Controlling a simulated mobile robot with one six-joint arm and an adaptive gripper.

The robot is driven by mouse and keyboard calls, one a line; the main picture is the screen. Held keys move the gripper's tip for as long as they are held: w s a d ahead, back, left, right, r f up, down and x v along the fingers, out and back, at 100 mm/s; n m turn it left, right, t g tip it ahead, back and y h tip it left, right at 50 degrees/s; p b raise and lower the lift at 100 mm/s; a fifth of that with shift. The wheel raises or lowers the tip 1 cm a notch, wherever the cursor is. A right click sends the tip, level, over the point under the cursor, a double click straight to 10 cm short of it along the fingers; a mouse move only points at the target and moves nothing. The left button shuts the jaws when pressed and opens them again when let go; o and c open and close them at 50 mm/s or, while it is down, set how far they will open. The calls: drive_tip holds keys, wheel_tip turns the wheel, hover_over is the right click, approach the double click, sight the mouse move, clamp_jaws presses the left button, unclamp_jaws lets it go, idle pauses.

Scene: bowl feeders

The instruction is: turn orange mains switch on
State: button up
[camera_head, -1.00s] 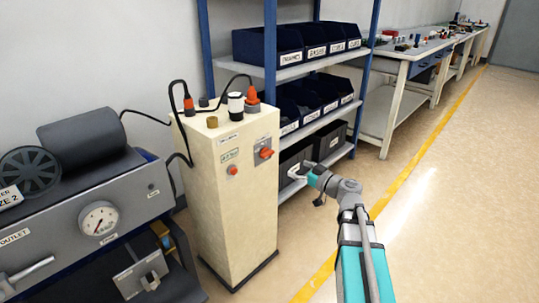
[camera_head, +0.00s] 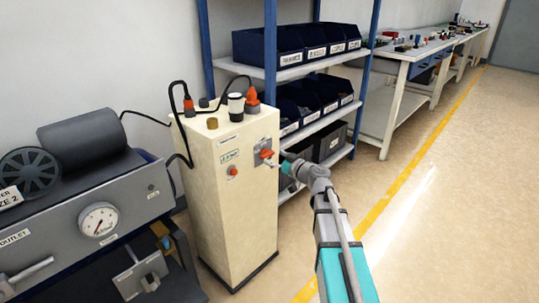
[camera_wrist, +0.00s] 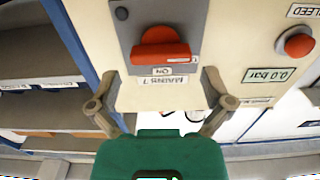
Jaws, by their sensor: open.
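The orange mains switch (camera_head: 265,153) is a rotary handle on a grey plate, high on the front of the cream cabinet (camera_head: 225,205). In the wrist view, which is upside down, its orange-red handle (camera_wrist: 160,48) lies across the plate, with an "ON" label and a mains label beside it. My gripper (camera_head: 274,163) is right in front of the switch in the head view. In the wrist view my gripper (camera_wrist: 160,80) has its two fingers spread apart, with nothing between them. The handle lies just beyond the fingertips, and I cannot tell whether they touch the plate.
A red button (camera_head: 232,171) and a pressure display (camera_head: 229,156) sit left of the switch. Connectors and cables (camera_head: 235,105) stand on the cabinet top. A blue-framed shelf with bins (camera_head: 305,45) stands behind. The floor to the right is clear.

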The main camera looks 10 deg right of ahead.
sight(270, 155)
drive_tip(key=shift+x, duration=1.65)
